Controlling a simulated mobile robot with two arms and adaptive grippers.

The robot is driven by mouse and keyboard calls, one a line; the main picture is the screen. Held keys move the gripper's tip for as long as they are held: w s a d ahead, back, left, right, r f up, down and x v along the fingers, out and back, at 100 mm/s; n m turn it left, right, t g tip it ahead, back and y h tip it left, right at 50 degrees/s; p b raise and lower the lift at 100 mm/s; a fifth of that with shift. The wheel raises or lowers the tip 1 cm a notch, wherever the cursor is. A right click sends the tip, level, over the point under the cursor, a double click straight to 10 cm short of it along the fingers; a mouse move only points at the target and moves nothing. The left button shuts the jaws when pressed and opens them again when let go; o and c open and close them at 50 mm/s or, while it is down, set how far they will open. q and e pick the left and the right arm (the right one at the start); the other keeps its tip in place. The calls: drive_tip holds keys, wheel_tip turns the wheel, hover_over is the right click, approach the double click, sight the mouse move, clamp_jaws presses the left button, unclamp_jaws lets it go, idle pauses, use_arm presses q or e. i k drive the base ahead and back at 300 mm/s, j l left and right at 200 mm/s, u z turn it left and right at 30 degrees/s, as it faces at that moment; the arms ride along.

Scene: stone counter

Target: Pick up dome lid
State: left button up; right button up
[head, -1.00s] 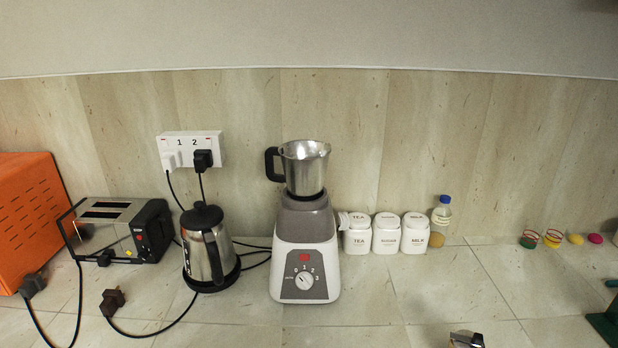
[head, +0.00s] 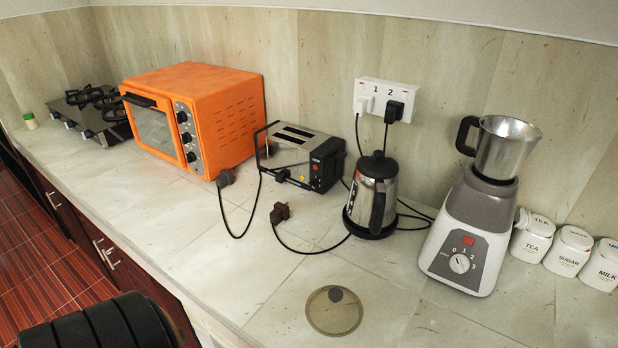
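A round, see-through lid (head: 348,316) with a thin rim and a dark knob lies on the stone counter near its front edge, in the lower middle of the head view. It looks like the dome lid. It lies in front of the kettle and left of the blender, apart from both. Nothing covers it. Neither of my grippers shows in the view.
The kettle (head: 372,188), blender (head: 470,232), and white canisters (head: 567,248) stand behind and right of the lid. A toaster (head: 303,160), orange oven (head: 225,110) and gas hob (head: 95,112) stand left. A loose plug (head: 280,212) and cable lie nearby. Counter around the lid is clear.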

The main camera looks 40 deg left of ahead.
sight(332, 310)
drive_tip(key=u, duration=1.15)
